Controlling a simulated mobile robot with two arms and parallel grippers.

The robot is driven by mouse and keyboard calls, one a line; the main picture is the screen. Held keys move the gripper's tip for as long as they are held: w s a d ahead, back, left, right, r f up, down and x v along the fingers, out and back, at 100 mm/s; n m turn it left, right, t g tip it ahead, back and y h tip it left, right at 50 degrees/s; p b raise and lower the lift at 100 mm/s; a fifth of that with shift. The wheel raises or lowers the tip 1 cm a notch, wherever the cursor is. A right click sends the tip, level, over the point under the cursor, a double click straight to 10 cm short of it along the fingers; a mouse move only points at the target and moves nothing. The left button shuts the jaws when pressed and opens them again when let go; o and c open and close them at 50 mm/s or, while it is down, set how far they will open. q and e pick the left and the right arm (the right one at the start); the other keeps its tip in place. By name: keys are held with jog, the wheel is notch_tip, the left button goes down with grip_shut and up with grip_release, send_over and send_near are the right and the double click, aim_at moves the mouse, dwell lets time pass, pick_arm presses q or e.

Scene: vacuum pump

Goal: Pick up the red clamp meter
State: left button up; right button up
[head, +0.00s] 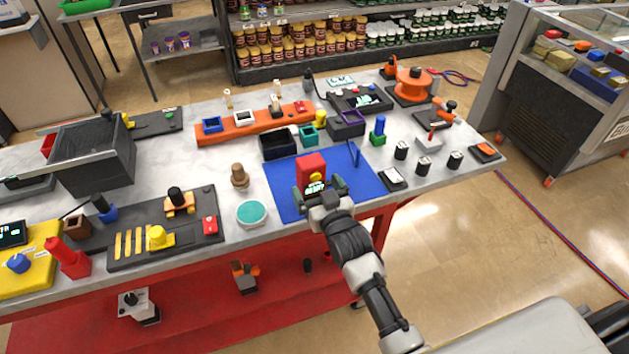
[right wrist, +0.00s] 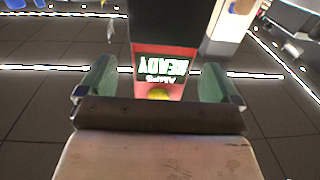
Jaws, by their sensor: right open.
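The red clamp meter (head: 311,168) stands on the blue mat (head: 283,185) near the table's front edge. In the right wrist view the meter (right wrist: 163,80) lies between the two spread fingers of the gripper (right wrist: 158,68), with space on both sides. It shows no clear contact with either finger. The meter's lower part is partly hidden in the head view. My left gripper is not in view.
A teal-topped round dish (head: 252,213) and a brown knobbed piece (head: 239,175) stand left of the mat. A white-and-black device (head: 392,179) is at its right. A dark bin (head: 279,143) and a blue upright piece (head: 354,153) are behind. The mat around the meter is mostly free.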

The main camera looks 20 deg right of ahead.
jog(key=shift+w+a+p, duration=0.2)
jog(key=shift+w+p, duration=0.1)
jog(key=shift+w, duration=1.5)
jog(key=shift+c, duration=0.6)
jog(key=c, duration=1)
jog(key=shift+r, duration=0.15)
